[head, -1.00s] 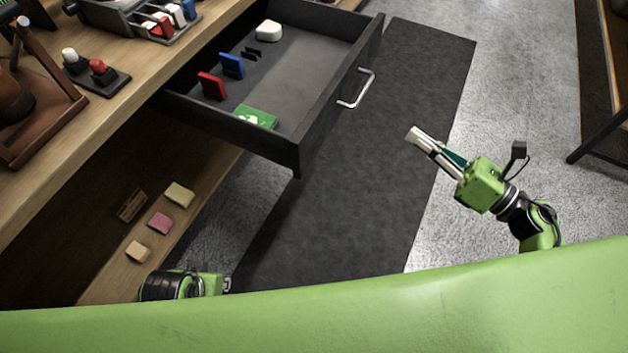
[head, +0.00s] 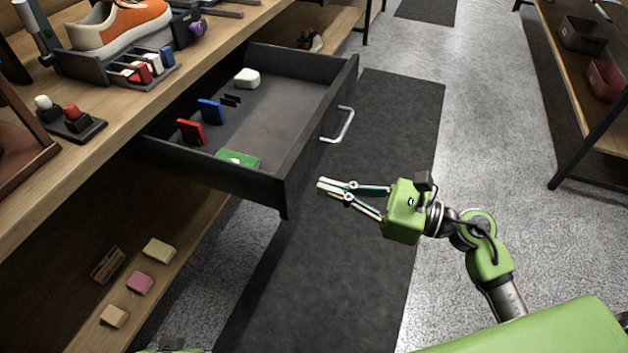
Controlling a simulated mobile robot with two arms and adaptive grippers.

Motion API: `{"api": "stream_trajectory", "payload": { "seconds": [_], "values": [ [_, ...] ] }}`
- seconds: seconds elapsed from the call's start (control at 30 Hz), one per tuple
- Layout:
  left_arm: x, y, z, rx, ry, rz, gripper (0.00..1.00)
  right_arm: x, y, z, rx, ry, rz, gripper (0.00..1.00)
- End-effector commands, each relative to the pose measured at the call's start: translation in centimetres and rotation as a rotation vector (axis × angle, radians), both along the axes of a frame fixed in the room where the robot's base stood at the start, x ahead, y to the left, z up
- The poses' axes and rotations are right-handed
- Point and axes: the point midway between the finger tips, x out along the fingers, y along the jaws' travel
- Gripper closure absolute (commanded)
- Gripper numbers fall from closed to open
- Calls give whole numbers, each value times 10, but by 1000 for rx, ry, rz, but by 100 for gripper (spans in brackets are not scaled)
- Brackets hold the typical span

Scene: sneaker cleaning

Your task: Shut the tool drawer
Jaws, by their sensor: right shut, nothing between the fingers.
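The dark tool drawer (head: 287,181) is pulled well out from under the wooden workbench (head: 190,75). Its silver handle (head: 347,126) is on the front panel, facing right. Inside lie a white block (head: 247,77), a blue piece (head: 211,110), a red piece (head: 190,132), small black pieces (head: 231,100) and a green item (head: 239,158). My right gripper (head: 322,186) is shut and empty, below the handle in the picture and in front of the drawer's front panel. It appears apart from the drawer. My left gripper does not show; only a sliver of green shows at the bottom edge.
The bench top holds an orange and white sneaker (head: 125,22), a tray of coloured bottles (head: 140,70) and a small black stand (head: 72,122). Sponges (head: 140,282) lie on the lower shelf. A dark mat (head: 330,230) covers clear floor. Another bench (head: 588,95) stands right.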

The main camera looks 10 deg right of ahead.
Motion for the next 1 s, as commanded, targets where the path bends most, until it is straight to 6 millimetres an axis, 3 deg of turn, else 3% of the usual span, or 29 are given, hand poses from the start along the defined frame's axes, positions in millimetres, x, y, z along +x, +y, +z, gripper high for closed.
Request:
{"api": "stream_trajectory", "payload": {
  "seconds": [0.23,0.77,1.0],
  "values": [
    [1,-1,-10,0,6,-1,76,17,25,0,2,1,0,100],
    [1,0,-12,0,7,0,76,21,30,0,1,2,0,100],
    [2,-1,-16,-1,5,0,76,34,50,1,2,0,1,100]
  ]
}}
